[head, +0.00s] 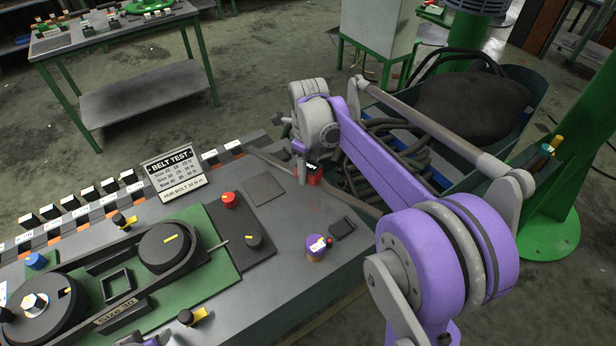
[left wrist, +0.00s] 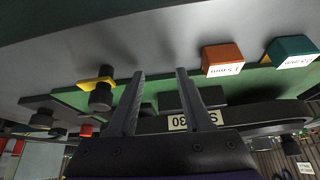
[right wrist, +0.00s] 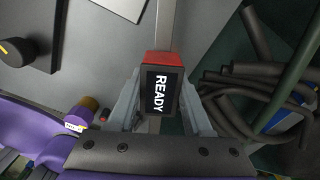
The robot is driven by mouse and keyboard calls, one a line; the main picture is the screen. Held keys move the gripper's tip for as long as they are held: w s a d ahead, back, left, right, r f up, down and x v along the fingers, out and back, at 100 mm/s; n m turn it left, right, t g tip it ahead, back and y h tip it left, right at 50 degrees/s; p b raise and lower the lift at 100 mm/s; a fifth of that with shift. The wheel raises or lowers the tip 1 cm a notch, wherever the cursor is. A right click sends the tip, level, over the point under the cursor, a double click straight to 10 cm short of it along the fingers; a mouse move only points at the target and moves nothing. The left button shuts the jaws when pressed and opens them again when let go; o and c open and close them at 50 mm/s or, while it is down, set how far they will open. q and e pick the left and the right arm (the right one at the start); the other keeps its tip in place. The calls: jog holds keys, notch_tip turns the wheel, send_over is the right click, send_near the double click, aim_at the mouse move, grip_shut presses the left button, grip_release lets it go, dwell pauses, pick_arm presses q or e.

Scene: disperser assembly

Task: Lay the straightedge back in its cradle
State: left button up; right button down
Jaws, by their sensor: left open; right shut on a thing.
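The straightedge (head: 272,159) is a long, thin grey-brown bar near the table's right end, slanting in the head view. A red block with a black READY face (right wrist: 162,92) sits on the bar, and seems to be its grip; it also shows in the head view (head: 315,175). My right gripper (head: 304,168) is shut on this red block. The bar runs away above the block in the right wrist view (right wrist: 160,25). My left gripper (left wrist: 160,73) is open and empty, near the belt rig with the Size 30 plate (left wrist: 178,123). I cannot tell which part is the cradle.
The belt rig (head: 220,235) fills the table's left part. Labelled blocks (head: 75,212) line the far side. A bin with dark hoses (head: 400,150) is beyond the right edge.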

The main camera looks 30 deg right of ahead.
aim_at(308, 180)
jog(key=shift+f, duration=1.45)
pick_arm(q)
jog(key=shift+f, duration=0.1)
jog(key=shift+s+f+b, duration=0.2)
jog(key=shift+f+b, duration=0.2)
jog(key=shift+f, duration=0.05)
pick_arm(e)
jog(key=shift+f, duration=0.65)
jog(key=shift+c, duration=1.6)
grip_release()
jog(key=shift+r, duration=0.1)
